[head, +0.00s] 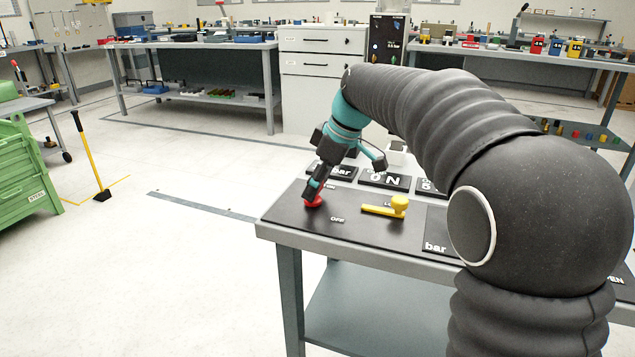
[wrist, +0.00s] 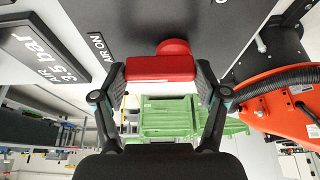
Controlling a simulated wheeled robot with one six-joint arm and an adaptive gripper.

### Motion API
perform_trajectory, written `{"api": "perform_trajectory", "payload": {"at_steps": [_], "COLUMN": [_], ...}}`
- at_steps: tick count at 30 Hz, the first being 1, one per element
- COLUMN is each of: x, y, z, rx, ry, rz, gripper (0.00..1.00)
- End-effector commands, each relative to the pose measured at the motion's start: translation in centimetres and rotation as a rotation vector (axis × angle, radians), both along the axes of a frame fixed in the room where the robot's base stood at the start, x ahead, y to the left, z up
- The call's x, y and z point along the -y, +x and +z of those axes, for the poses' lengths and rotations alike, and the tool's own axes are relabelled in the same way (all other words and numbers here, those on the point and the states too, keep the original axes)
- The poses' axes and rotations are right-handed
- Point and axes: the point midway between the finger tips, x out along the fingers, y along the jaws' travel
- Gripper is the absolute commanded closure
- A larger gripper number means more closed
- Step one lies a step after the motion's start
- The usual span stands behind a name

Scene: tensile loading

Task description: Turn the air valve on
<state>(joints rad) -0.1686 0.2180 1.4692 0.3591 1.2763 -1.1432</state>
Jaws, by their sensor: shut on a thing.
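The red air valve (head: 313,203) stands near the left front corner of the bench panel (head: 290,214). In the wrist view its red handle (wrist: 160,68) lies between both fingertips, with the round red hub (wrist: 174,46) just beyond it. My gripper (wrist: 160,80) is shut on the handle. In the head view my gripper (head: 314,188) reaches down onto the valve and hides part of it. An AIR ON label (wrist: 98,46) is beside the handle in the wrist view. An OFF label (head: 337,219) lies to the right of the valve in the head view.
A yellow lever (head: 385,207) stands on the panel right of the valve. Display plates, one marked AIR 3.5 bar (wrist: 42,55), stand nearby. A green drawer cabinet (head: 25,165) is at the left. The floor (head: 180,250) left of the bench is clear.

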Motion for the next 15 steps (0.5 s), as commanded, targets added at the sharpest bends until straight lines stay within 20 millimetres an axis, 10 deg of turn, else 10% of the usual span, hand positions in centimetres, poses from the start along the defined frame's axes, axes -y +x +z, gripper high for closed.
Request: {"api": "perform_trajectory", "payload": {"at_steps": [7, 8, 10, 15], "x": [-0.01, -0.02, 0.0, 0.02], "y": [-0.03, -0.03, -0.03, -0.02], "z": [-0.1, -0.09, -0.09, -0.05], "rx": [0.0, 0.0, -0.001, 0.0], "ry": [-0.002, -0.002, -0.002, -0.001], "rz": [0.003, 0.003, 0.002, 0.001], "gripper": [0.62, 0.22, 0.05, 0.02]}}
